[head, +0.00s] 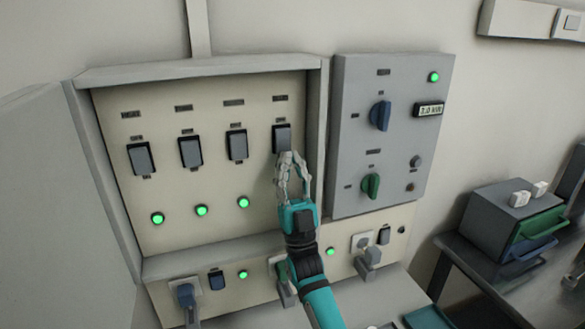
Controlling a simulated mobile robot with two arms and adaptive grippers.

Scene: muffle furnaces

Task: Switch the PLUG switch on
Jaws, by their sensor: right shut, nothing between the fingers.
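An open cabinet panel (190,240) holds a row of dark rocker switches; their labels are too small to read, so I cannot tell which is PLUG. The rightmost rocker (282,138) has my right gripper (290,156) just below it. The gripper is shut and empty, its fingertips at or very near the rocker's lower edge; contact is unclear. Other rockers are the left one (140,158), second (190,151) and third (237,144). Green lamps glow below these three; the area below the rightmost is partly hidden by my gripper. My left gripper is not in view.
A lower strip has sockets with plugs (186,295), small dark switches (216,280) and green lamps (330,252). A grey box (390,140) with a blue knob (380,115), a green knob (371,185) and a display (429,109) protrudes at right. The cabinet door (60,200) stands open at left.

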